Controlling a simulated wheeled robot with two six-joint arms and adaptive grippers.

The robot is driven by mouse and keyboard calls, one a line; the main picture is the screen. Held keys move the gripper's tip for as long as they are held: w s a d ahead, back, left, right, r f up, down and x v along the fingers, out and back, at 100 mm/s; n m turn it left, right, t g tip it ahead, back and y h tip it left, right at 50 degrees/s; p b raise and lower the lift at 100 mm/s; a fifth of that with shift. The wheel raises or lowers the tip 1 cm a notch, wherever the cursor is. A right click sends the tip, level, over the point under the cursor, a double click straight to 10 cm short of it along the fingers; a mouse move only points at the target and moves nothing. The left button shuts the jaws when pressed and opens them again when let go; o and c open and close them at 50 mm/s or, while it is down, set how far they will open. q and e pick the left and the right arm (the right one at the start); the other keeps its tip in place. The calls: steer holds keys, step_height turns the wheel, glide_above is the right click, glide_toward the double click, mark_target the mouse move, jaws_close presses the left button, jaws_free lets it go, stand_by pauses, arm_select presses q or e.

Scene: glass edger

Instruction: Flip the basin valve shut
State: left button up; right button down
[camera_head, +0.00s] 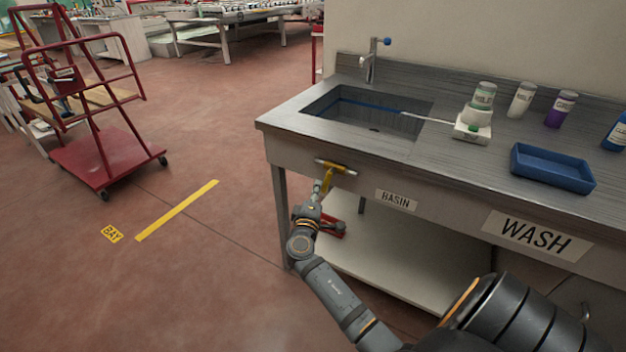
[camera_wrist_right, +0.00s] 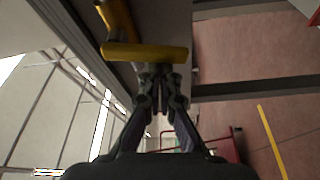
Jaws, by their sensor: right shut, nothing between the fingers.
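The basin valve has a yellow lever (camera_head: 328,178) on a short metal pipe at the front face of the wash bench, left of the BASIN label (camera_head: 396,199). In the right wrist view a yellow bar of the valve (camera_wrist_right: 145,52) crosses just ahead of the fingertips. My right gripper (camera_head: 319,186) is shut and empty, close to the lever's lower end; it also shows in the wrist view (camera_wrist_right: 160,78). I cannot tell whether the fingertips touch the lever. My left gripper is not in view.
The sunken basin (camera_head: 345,108) with a tap (camera_head: 371,62) lies above the valve. Bottles, a scale (camera_head: 473,127) and a blue tray (camera_head: 552,168) stand on the bench. A lower shelf (camera_head: 400,262) is below. Floor to the left is clear up to the red cart (camera_head: 105,155).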

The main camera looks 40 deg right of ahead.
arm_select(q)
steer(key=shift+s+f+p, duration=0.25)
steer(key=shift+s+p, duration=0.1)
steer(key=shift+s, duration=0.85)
arm_select(e)
steer(key=shift+s+d+f+n+y, duration=0.25)
steer(key=shift+s+n, duration=0.2)
steer(key=shift+n, duration=0.35)
steer(key=shift+s, duration=0.1)
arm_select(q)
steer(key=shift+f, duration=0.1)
